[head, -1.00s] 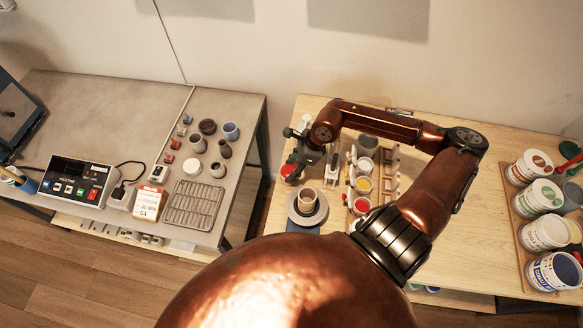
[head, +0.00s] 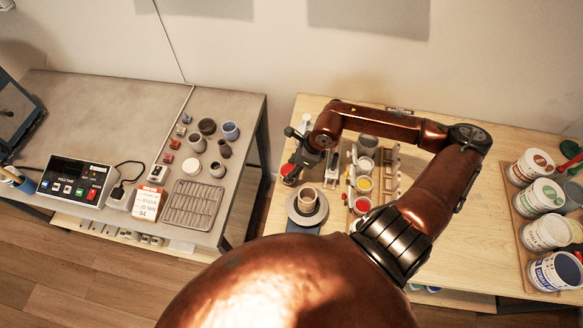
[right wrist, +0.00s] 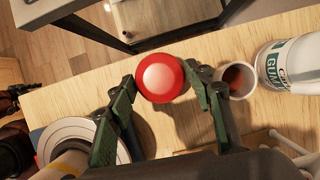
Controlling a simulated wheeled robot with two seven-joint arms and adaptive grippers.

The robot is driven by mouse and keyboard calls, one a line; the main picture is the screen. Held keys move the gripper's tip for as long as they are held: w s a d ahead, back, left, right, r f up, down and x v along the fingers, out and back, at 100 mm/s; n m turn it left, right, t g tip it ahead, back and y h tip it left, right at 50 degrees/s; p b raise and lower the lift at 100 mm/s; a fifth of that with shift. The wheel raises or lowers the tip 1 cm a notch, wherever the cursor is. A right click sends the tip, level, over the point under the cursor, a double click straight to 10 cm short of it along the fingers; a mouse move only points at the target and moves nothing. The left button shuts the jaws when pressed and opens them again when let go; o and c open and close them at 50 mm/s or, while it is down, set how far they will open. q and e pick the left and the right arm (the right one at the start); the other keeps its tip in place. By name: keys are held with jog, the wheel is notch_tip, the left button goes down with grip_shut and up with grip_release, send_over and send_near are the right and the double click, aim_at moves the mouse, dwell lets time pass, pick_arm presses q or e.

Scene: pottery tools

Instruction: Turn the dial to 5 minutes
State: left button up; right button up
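A round red dial (right wrist: 161,77) with a paler centre shows between my right gripper's fingertips in the right wrist view; no minute marks are readable. In the head view the red dial (head: 289,169) is partly covered by my gripper and stands at the left end of the wooden table. My right gripper (right wrist: 158,80) is open, with one dark green finger on each side of the dial. The fingertips are very close to its rim; contact cannot be made out. My left gripper is not in view.
A cup on a grey round stand (head: 292,211) is close in front. A small cup (right wrist: 238,80) and a white bottle (right wrist: 292,65) stand right of the dial in the wrist view. The wooden table (head: 460,215) has bare room at right.

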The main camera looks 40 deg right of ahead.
jog(key=o, duration=0.3)
jog(key=shift+o, duration=0.2)
jog(key=shift+r, duration=0.15)
jog(key=v, duration=1.1)
jog(key=shift+s+r, duration=0.15)
jog(key=shift+r, duration=0.15)
jog(key=shift+d, duration=0.2)
